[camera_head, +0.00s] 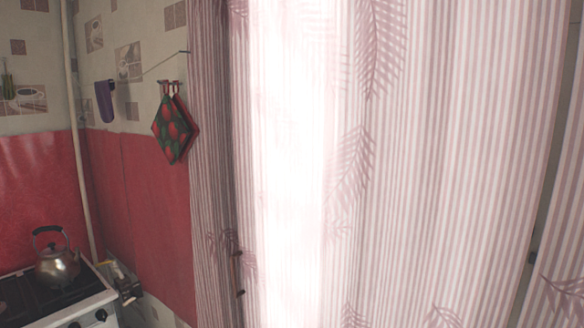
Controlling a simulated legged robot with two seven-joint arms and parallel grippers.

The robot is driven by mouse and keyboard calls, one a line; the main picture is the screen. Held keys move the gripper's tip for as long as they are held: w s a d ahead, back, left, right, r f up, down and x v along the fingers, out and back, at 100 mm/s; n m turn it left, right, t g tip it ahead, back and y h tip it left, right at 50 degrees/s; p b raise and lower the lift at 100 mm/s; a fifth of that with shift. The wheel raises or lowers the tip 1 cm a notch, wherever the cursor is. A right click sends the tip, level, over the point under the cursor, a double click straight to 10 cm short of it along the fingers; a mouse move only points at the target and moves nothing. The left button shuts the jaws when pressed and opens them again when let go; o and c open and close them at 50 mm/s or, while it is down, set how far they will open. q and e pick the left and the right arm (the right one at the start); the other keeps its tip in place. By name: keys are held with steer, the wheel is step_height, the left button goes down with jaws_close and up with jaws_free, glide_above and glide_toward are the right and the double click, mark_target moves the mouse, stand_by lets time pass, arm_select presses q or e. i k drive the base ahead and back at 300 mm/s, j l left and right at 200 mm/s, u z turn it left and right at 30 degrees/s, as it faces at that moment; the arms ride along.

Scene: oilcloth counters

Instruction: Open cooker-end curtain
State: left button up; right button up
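A pale pink striped curtain with leaf prints (440,150) hangs across the middle and right of the view, with bright light coming through its left part. A darker, narrow curtain panel (210,150) hangs at its left, on the side of the cooker. A dark gap with small dark fittings shows low near the panel's right edge. What lies behind the curtains is hidden. Neither of my grippers shows in this view.
A white cooker (65,305) with a metal kettle (57,268) stands at lower left. A pipe (78,150) runs up the corner. Patterned potholders (175,130) and a purple cloth (104,100) hang on the wall, close left of the curtain.

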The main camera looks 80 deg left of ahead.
mark_target(389, 158)
steer(key=u, duration=2.4)
steer(key=j, duration=0.1)
